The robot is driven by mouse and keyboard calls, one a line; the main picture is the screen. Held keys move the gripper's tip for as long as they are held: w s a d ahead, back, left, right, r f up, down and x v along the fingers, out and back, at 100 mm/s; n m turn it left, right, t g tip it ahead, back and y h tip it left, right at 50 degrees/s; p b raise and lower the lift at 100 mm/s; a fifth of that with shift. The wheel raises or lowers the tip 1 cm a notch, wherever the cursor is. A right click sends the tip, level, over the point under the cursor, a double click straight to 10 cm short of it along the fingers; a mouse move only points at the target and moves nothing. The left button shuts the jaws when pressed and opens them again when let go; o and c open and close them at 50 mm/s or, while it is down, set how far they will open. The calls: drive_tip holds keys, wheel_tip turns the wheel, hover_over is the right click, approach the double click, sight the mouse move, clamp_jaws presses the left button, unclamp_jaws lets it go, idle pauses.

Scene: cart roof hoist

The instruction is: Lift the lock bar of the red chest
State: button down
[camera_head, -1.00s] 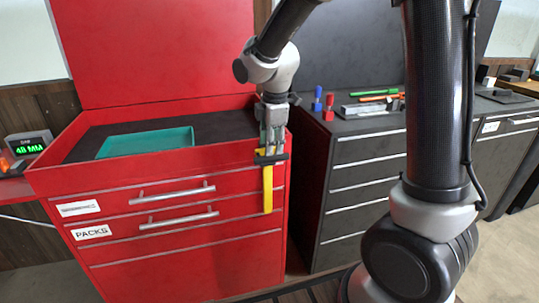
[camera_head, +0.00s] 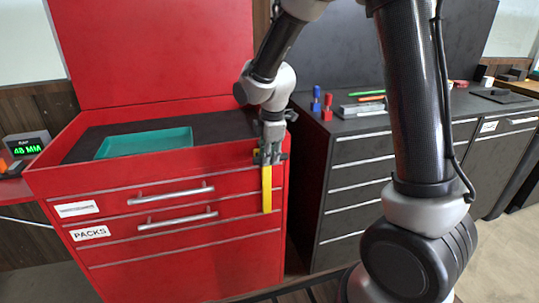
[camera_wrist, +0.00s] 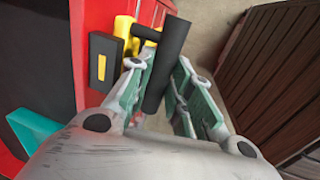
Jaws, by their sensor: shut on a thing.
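The red chest (camera_head: 190,260) stands at the left with its lid up. Its yellow lock bar (camera_head: 267,190) hangs upright down the right side of the drawer fronts. My gripper (camera_head: 270,158) points down at the top of the bar. In the wrist view its fingers (camera_wrist: 165,80) are on both sides of a black round handle (camera_wrist: 170,45), shut on it. Yellow fittings (camera_wrist: 124,32) and a black block (camera_wrist: 103,58) show beside the handle. In the head view my fingers mostly hide the handle.
A teal tray (camera_head: 148,141) lies in the chest's open top. A dark drawer cabinet (camera_head: 345,185) stands close on the right, with red and blue pieces (camera_head: 327,107) on top. A display reading 48 MM (camera_head: 28,149) is at the left.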

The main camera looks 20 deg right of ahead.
wheel_tip(320, 180, up, 24)
drive_tip(key=shift+f, duration=0.15)
idle(0.3)
drive_tip(key=shift+w, duration=0.1)
drive_tip(key=c, duration=1.5)
unclamp_jaws()
drive_tip(key=shift+o, duration=1)
wheel_tip(320, 180, up, 12)
drive_tip(key=s, duration=0.2)
drive_tip(key=shift+s+f, duration=0.15)
drive_tip(key=shift+s, duration=0.15)
